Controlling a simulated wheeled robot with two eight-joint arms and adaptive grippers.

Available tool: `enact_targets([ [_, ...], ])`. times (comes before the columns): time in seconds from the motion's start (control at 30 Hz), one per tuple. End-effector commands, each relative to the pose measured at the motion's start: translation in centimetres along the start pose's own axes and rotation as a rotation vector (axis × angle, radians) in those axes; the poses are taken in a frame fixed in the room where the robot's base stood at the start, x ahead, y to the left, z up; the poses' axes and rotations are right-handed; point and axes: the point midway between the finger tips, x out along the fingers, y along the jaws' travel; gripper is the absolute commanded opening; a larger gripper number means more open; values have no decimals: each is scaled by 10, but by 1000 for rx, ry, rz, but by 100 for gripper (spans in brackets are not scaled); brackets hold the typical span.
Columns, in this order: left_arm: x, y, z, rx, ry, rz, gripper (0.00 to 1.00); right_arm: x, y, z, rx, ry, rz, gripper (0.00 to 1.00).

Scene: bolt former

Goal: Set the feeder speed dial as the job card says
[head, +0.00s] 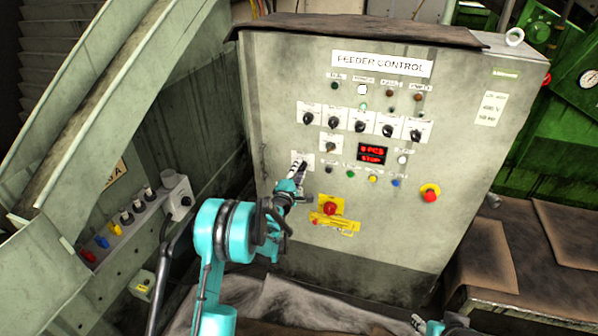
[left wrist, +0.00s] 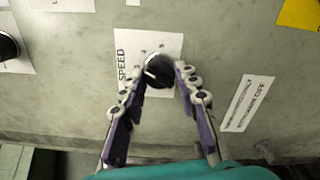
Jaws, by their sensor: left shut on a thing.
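The feeder speed dial (left wrist: 158,72) is a black knob with a white pointer line on a white plate marked SPEED (left wrist: 134,48), in the left wrist view. My left gripper (left wrist: 164,76) has its two fingers on either side of the knob, shut on it. In the head view my left gripper (head: 297,176) reaches the lower left of the grey feeder control panel (head: 270,110) and hides most of the dial; part of its white plate (head: 304,158) shows. A bit of my right arm's end (head: 440,326) shows at the bottom edge, too cut off to judge. I cannot make out a job card.
A row of several black selector knobs (head: 361,126) sits above. A red display (head: 372,154) seems to read 0 PCS, STOP. A red stop button (head: 330,208) on yellow is just below my left gripper; another (head: 430,193) is at right. A grey chute (head: 110,110) stands at left.

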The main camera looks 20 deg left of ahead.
Motion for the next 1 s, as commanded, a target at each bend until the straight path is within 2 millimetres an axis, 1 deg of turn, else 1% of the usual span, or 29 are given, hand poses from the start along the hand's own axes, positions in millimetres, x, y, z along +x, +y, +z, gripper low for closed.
enact_targets([
  [0.2,0,0,0,151,-1,0,2,0,0,0,0,0,0,40],
  [0.4,0,0,0,242,-1,0,2,0,0,0,0,0,0,40],
  [0.6,0,0,1,286,-1,0,2,0,0,0,0,0,0,40],
  [1.0,0,0,1,297,-2,0,2,0,0,0,0,0,0,40],
])
